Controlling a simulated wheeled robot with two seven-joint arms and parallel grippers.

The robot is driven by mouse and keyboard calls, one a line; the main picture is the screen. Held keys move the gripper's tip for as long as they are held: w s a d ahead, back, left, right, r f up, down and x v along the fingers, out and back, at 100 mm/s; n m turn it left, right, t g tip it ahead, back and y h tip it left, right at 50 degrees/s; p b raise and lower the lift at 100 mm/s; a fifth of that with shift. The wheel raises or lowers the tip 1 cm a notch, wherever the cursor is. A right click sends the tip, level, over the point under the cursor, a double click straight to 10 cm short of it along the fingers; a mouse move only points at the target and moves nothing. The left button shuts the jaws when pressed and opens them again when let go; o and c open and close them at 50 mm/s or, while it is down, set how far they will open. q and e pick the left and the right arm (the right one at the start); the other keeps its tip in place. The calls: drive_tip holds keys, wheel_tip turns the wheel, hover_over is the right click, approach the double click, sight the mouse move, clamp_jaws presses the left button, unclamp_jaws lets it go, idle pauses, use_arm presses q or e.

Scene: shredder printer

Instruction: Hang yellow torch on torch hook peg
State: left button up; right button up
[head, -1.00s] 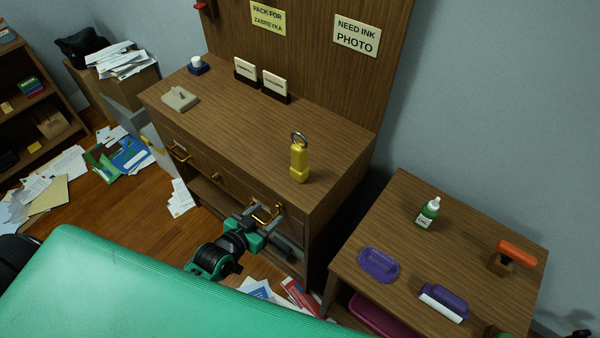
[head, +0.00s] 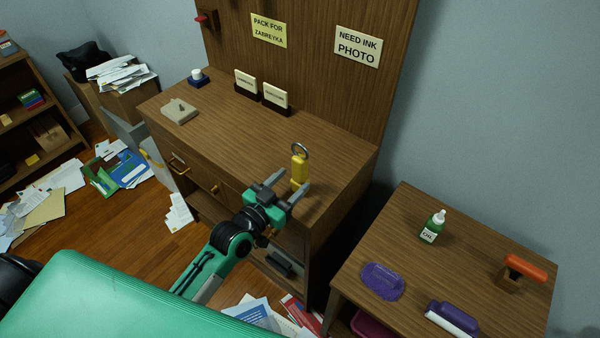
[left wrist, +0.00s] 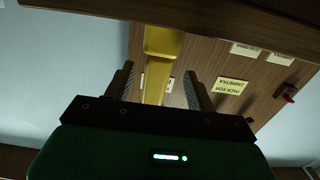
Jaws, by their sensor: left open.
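The yellow torch (head: 299,167) stands upright near the front right edge of the brown dresser top, with a metal ring on its upper end. My left gripper (head: 288,192) is open at the torch's lower part, its fingers pointing toward it. In the left wrist view the torch (left wrist: 161,70) shows between the two spread fingers (left wrist: 160,85), with gaps on both sides. A small red peg-like piece (head: 202,19) is on the back board at the upper left; I cannot tell whether it is the torch hook peg. My right gripper is not in view.
The dresser top (head: 240,150) is mostly clear. A grey block (head: 179,111), a white-topped blue item (head: 197,78) and two cards (head: 275,96) stand toward its back and left. A side table (head: 405,235) with a green oil bottle (head: 433,227) is at right.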

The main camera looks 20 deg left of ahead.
sight(296, 177)
use_arm(q)
drive_tip(key=x, duration=0.3)
drive_tip(key=p+x, duration=0.1)
drive_tip(key=x, duration=0.1)
drive_tip(key=shift+d+r, duration=0.2)
drive_tip(key=shift+r, duration=0.1)
drive_tip(key=shift+w+d, duration=0.1)
drive_tip(key=shift+w, duration=0.3)
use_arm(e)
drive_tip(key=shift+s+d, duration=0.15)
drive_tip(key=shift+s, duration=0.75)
use_arm(q)
drive_tip(key=c, duration=1.1)
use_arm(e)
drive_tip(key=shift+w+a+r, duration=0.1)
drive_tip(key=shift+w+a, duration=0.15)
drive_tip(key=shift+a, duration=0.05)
